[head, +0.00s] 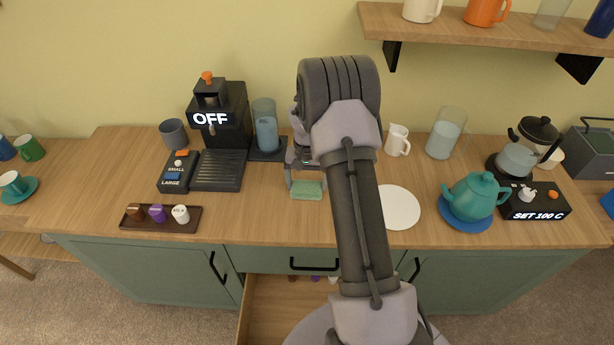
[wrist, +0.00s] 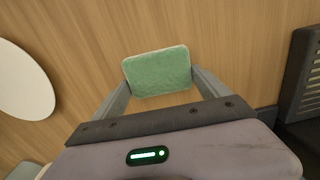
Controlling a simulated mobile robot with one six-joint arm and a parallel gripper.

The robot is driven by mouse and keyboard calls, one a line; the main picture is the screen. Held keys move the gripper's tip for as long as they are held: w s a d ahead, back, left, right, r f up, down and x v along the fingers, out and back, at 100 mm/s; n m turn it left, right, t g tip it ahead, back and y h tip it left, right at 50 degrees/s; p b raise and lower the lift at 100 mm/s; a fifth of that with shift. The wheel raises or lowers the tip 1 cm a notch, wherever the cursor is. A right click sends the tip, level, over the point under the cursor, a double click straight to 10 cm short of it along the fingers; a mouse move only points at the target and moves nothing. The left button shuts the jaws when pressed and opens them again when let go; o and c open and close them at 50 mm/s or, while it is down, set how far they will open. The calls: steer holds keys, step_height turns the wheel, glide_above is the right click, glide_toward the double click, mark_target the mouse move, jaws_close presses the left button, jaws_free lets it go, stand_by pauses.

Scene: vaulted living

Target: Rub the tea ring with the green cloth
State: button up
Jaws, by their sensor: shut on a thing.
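The green cloth (head: 307,191) is a small, light green pad at the wooden counter's middle, beside the drip machine. It also shows in the wrist view (wrist: 158,72), between the two fingers. My gripper (head: 306,183) is shut on the cloth, one finger at each side. The cloth is at or just above the counter top; I cannot tell whether it touches the wood. I see no tea ring in either view; the cloth or my arm may hide it.
The coffee machine (head: 222,130) and capsule tray (head: 160,226) stand to the left. A white round mat (head: 399,208), teal teapot (head: 474,195) and kettle base (head: 535,202) are to the right. An open drawer (head: 275,310) juts out below the counter. A shelf (head: 480,30) hangs at upper right.

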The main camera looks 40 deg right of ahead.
steer(key=shift+s+a, duration=0.35)
steer(key=shift+s, duration=0.1)
steer(key=shift+r, duration=0.1)
step_height(320, 180, up, 6)
steer(key=p, duration=0.4)
step_height(320, 180, up, 3)
steer(key=shift+p, duration=1)
